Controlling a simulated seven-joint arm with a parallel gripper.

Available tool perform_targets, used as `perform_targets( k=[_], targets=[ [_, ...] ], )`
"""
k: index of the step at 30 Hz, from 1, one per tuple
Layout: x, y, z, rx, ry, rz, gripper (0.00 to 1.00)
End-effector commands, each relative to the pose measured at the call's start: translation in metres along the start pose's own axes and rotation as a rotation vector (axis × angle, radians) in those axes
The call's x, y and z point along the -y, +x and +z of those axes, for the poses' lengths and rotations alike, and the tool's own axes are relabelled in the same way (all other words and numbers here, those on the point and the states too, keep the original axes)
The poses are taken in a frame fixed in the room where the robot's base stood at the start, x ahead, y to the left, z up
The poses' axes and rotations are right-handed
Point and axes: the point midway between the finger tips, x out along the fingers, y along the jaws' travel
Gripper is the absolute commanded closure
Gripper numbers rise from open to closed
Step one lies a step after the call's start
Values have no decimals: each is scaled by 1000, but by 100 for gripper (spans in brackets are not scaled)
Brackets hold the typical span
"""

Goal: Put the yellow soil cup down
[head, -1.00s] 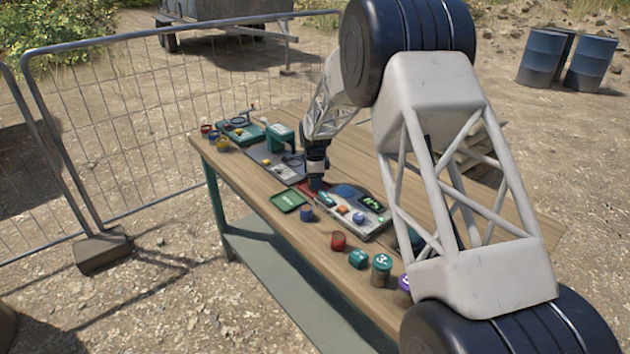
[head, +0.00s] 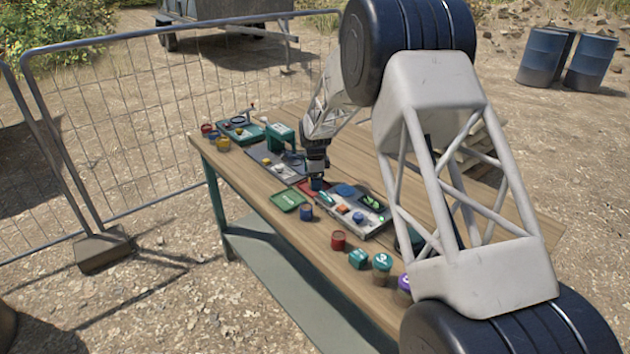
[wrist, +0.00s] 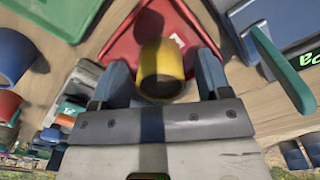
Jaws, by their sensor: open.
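A yellow soil cup (wrist: 162,62) sits on the red tray (wrist: 122,44) in the wrist view, between the two fingers of my gripper (wrist: 162,76). The jaws are open, with a gap on each side of the cup. In the head view my gripper (head: 316,184) points down over the red tray (head: 304,186). The cup between the fingers cannot be made out there.
A green tray (head: 288,200) and a blue cup (head: 306,213) lie near the table's front edge. A grey device (head: 358,218) with coloured parts stands close by on the right. A red cup (head: 338,240) and several lidded jars stand further right.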

Motion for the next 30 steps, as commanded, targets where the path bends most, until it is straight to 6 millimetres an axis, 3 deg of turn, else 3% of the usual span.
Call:
perform_targets(
  k=[8,21,30],
  targets=[
    [1,-29,0,0,0,-4,30],
    [1,-97,0,1,0,-5,30],
    [0,-118,0,0,0,-3,30]
  ],
)
